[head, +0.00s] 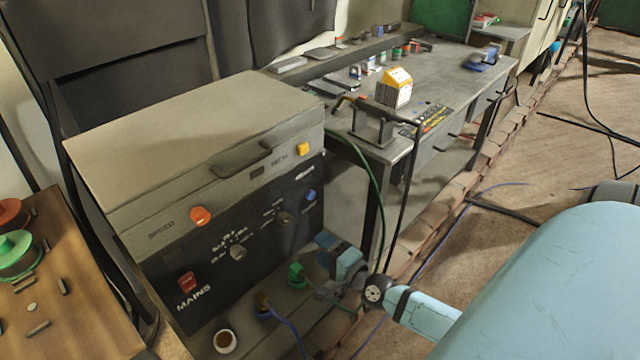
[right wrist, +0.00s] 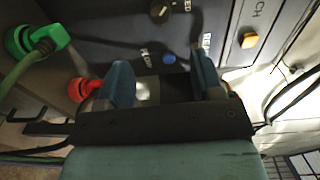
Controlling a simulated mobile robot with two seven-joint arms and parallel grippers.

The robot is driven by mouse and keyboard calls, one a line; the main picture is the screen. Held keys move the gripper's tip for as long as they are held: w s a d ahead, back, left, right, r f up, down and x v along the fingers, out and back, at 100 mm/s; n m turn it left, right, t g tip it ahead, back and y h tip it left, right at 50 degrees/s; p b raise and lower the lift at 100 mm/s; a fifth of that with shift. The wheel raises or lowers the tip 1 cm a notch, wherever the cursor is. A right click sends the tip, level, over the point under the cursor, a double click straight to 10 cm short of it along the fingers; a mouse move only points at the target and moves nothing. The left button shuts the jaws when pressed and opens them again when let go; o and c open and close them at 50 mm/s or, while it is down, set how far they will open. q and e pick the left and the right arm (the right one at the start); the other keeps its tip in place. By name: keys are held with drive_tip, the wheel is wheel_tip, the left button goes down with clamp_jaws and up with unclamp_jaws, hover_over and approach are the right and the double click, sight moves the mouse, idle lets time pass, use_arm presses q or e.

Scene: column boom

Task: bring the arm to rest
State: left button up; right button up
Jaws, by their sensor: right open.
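My right gripper (head: 338,256) is in front of the lower right corner of the machine's dark front panel (head: 250,240). Its two blue fingers are apart, with nothing seen gripped between them. In the right wrist view the open right gripper (right wrist: 162,78) faces the panel, with a blue knob (right wrist: 168,59) just beyond the fingers. A red plug (right wrist: 82,90) is close beside the left finger; I cannot tell whether they touch. A green plug (right wrist: 36,44) is farther left. My pale blue right arm reaches in from the right. My left gripper is not in view.
A grey bench (head: 450,75) with a card box (head: 394,87) stands behind. A wooden table (head: 70,320) is at left. The floor (head: 580,150) at right has loose cables.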

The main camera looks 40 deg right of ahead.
idle(0.4)
drive_tip(key=s+a+f+n+g+y, duration=0.15)
drive_tip(key=s+a+n+g, duration=0.25)
drive_tip(key=s+a+n, duration=0.45)
drive_tip(key=s+a+f+n+g+y, duration=0.1)
drive_tip(key=s+a+f+n+g, duration=0.3)
drive_tip(key=a+n, duration=0.75)
use_arm(q)
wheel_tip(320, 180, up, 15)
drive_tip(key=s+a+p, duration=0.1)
drive_tip(key=p, duration=1.9)
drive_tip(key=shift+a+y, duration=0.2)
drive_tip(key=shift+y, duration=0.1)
use_arm(e)
wheel_tip(320, 180, up, 16)
drive_tip(key=s+d+t, duration=0.1)
drive_tip(key=d, duration=0.1)
drive_tip(key=shift+d, duration=0.15)
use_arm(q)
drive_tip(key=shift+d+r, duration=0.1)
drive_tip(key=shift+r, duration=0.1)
use_arm(e)
drive_tip(key=shift+s, duration=0.1)
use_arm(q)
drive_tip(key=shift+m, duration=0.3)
use_arm(e)
drive_tip(key=shift+d, duration=0.1)
